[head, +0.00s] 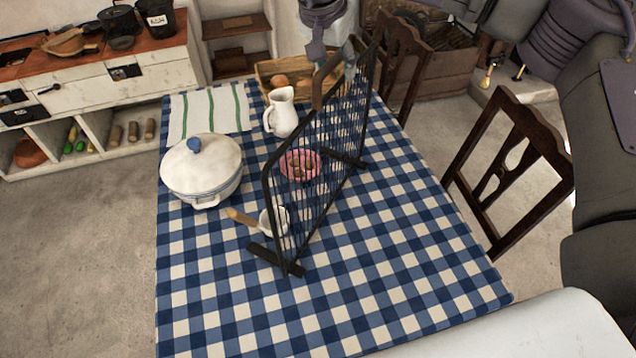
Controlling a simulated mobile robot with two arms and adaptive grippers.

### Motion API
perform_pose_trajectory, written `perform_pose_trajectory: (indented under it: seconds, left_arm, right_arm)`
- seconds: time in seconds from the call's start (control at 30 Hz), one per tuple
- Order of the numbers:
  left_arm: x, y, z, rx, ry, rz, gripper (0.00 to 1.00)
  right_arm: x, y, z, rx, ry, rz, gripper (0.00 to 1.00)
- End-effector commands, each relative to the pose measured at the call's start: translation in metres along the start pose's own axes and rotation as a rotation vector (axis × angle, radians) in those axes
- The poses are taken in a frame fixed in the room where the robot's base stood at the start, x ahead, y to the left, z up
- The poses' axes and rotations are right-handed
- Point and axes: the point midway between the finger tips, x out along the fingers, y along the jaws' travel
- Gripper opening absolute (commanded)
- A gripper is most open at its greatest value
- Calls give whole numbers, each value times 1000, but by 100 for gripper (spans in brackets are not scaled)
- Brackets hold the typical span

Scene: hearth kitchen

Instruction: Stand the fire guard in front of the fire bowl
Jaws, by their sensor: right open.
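The fire guard (328,145), a black mesh panel in a dark frame with bar feet, stands upright on the checked tablecloth and runs from the near middle to the far right of the table. My right gripper (334,54) is open at the guard's far upper end, beside a brown piece at its top edge. Whether its fingers touch the guard I cannot tell. My left gripper is not in view. I cannot make out a fire bowl for certain; a pink bowl (291,163) sits on the table, partly behind the mesh.
A lidded white pot (202,172), a white jug (283,112), a small white pan (268,220) and a wooden tray (266,70) crowd the table's left and back. Chairs (512,150) stand along the right side. The table's near part is clear.

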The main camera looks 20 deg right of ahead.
Motion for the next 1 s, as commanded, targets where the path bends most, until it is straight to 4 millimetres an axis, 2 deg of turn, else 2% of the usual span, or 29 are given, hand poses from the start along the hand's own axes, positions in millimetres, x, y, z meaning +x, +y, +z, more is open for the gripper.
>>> perform_pose_trajectory:
  seconds: [0.5,0.57,0.8,1.0]
  left_arm:
    - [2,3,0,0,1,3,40]
    - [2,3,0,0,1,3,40]
    - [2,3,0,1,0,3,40]
    - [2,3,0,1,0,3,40]
  right_arm:
    - [4,0,2,0,0,0,48]
    - [4,0,2,0,0,0,41]
    - [4,0,2,0,0,0,1]
    - [4,0,2,0,0,0,0]
